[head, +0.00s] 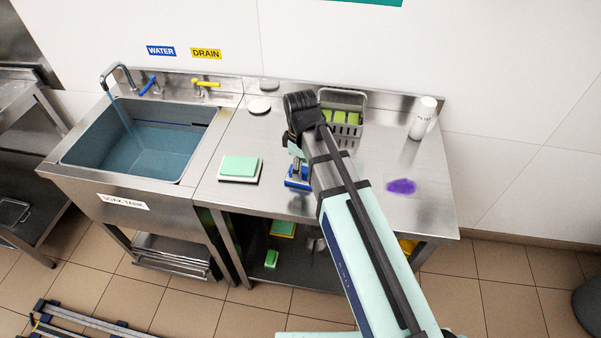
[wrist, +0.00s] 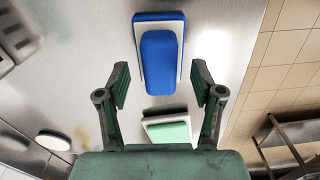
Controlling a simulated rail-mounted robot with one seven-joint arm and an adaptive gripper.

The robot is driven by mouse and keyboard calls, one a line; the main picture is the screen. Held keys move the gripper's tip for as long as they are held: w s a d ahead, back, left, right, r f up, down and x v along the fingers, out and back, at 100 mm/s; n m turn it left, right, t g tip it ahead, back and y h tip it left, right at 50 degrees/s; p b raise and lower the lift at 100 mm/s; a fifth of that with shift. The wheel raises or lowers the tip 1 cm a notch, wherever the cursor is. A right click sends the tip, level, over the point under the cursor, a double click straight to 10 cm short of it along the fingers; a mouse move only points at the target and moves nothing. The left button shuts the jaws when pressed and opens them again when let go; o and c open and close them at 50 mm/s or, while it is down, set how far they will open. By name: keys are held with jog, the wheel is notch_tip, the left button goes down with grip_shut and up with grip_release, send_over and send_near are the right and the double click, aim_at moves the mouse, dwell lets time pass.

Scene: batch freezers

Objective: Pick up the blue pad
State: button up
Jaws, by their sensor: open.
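The blue pad (wrist: 160,55) lies on the steel counter in the wrist view, a raised blue block on a wider blue and white base. In the head view the blue pad (head: 296,183) is at the counter's front middle, partly hidden by my arm. My gripper (wrist: 160,84) is open and empty. In the wrist view its fingertips are apart on either side of the lower end of the pad's raised block. No contact shows, and the height gap cannot be judged. The gripper's fingers are not clear in the head view.
A green pad on a white base (head: 239,168) lies left of the blue pad. A grey basket (head: 346,133) with green items, a white bottle (head: 423,118) and a purple patch (head: 401,186) are to the right. A water-filled sink (head: 130,148) adjoins the counter's left.

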jog(key=shift+f, duration=1)
grip_shut()
jog(key=shift+r, duration=0.15)
notch_tip(320, 180, up, 20)
jog(key=b, duration=0.3)
